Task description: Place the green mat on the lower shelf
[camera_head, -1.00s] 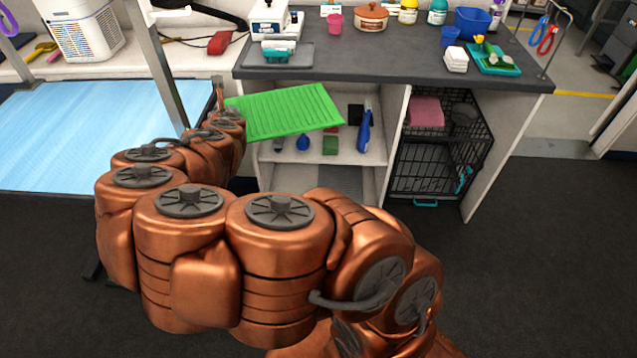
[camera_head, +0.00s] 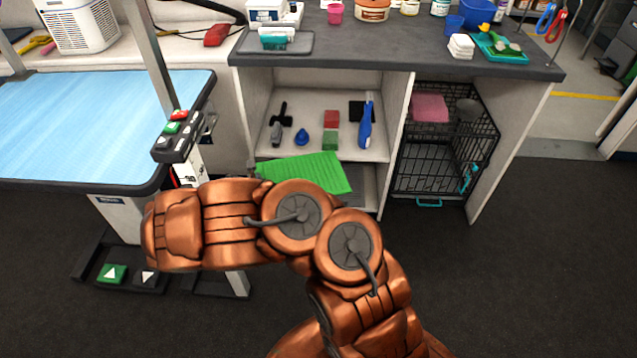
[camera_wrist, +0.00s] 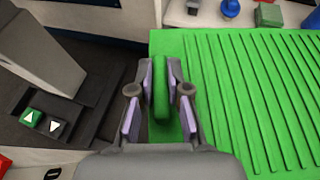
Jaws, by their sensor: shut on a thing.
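The green mat (camera_head: 308,173) is a flat ribbed sheet, held in front of the open cabinet at about the height of its lower opening. In the wrist view the mat (camera_wrist: 255,95) fills the right side, and my gripper (camera_wrist: 160,85) is shut on its left edge. In the head view my arm hides the gripper and the mat's near edge. The lower shelf (camera_head: 366,185) shows only in part, beneath the middle shelf and behind the mat.
The middle shelf (camera_head: 350,148) holds a blue spray bottle (camera_head: 366,122), a red block (camera_head: 331,118), a green block (camera_head: 330,140) and other small items. A black wire crate (camera_head: 430,185) stands to the right. A blue-topped grooming table (camera_head: 80,125) stands to the left.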

